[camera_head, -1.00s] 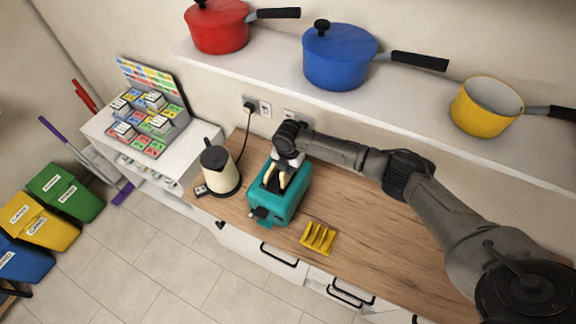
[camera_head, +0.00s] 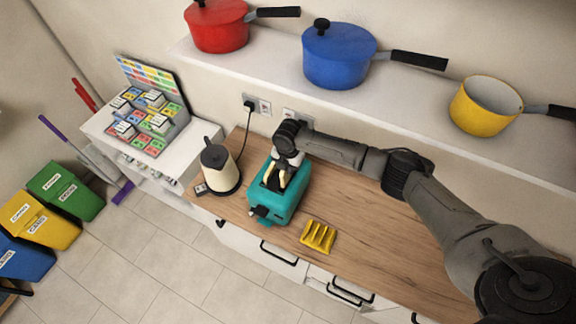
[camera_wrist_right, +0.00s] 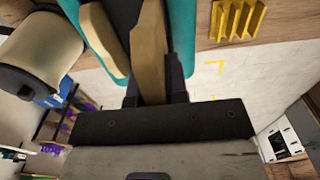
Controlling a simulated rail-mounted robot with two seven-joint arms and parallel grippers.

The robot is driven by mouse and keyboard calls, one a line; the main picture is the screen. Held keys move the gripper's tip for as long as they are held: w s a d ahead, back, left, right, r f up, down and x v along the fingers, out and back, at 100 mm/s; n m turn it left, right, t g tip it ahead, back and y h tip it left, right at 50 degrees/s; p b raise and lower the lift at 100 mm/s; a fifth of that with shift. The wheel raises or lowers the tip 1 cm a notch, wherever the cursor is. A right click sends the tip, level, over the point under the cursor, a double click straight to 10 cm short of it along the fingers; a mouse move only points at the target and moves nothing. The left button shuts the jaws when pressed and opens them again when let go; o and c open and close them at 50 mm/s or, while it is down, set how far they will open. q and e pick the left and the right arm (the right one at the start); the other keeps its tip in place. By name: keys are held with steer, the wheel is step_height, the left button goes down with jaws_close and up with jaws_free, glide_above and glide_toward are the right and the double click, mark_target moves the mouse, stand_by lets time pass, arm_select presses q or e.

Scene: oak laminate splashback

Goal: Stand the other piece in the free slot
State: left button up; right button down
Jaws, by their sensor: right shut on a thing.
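The teal toaster (camera_head: 285,202) stands on the wooden worktop; part of it shows in the right wrist view (camera_wrist_right: 183,25). My right gripper (camera_head: 284,170) points down over the toaster's top. It is shut on one bread slice (camera_wrist_right: 149,55), which stands on edge between its fingers (camera_wrist_right: 155,88). The slice's lower end lies over the toaster opening; how deep it sits I cannot tell. Another bread slice (camera_wrist_right: 106,42) stands beside it, on the left in the wrist view, apart from the fingers. My left gripper is not in view.
A yellow rack (camera_head: 318,237) lies in front and right of the toaster, its slots empty. A cream kettle (camera_head: 220,170) stands close on the toaster's left. The worktop (camera_head: 370,225) to the right is clear. A shelf with pots (camera_head: 340,58) runs above.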

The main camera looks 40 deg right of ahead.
steer(key=shift+f, duration=0.2)
steer(key=shift+f+b, duration=0.55)
steer(key=shift+f, duration=0.3)
stand_by(0.4)
steer(key=shift+f, duration=0.2)
